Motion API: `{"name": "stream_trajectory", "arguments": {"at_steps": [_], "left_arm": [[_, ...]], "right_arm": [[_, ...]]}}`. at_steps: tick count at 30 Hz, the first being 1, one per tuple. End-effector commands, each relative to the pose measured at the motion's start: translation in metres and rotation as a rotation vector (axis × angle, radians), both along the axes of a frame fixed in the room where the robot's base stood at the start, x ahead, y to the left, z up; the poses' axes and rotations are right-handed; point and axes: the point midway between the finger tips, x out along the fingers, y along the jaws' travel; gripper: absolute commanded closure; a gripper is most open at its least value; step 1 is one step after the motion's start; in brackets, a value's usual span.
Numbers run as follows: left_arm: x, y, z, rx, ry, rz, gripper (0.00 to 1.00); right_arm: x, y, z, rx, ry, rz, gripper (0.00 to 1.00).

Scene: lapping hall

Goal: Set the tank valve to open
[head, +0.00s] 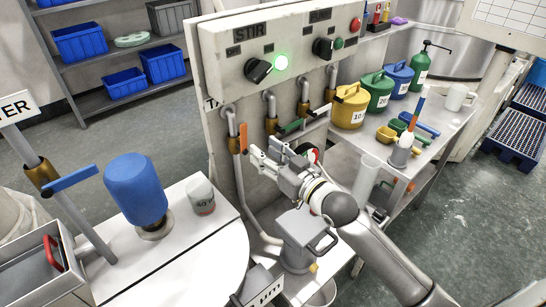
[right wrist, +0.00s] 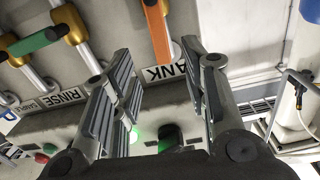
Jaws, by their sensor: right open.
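The tank valve's orange handle (head: 243,138) hangs roughly vertical beside its pipe on the panel's left side. In the right wrist view the orange handle (right wrist: 157,32) reaches down between my finger lines, beside a partly hidden label reading "ANK" (right wrist: 160,73). My right gripper (head: 263,152) is open and empty, just right of and below the handle in the head view. In the right wrist view its fingers (right wrist: 157,65) stand wide apart, with no clear contact on the handle. My left gripper is not in view.
A green valve handle (head: 291,126) sits close right of the orange one; it also shows in the right wrist view (right wrist: 35,42). The control box (head: 290,50) with a lit green lamp overhangs the valves.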

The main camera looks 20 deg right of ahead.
Motion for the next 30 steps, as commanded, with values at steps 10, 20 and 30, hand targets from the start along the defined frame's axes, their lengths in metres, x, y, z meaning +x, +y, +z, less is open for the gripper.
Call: {"name": "stream_trajectory", "arguments": {"at_steps": [10, 20, 30], "left_arm": [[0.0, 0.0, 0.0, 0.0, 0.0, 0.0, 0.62], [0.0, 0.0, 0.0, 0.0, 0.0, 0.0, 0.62], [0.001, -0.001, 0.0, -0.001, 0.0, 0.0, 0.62]], "right_arm": [[-0.02, -0.007, 0.0, 0.0, -0.001, 0.0, 0.59], [-0.02, -0.007, 0.0, -0.001, -0.001, 0.0, 0.59], [-0.055, 0.004, -0.058, -0.081, 0.207, -0.025, 0.59]]}}
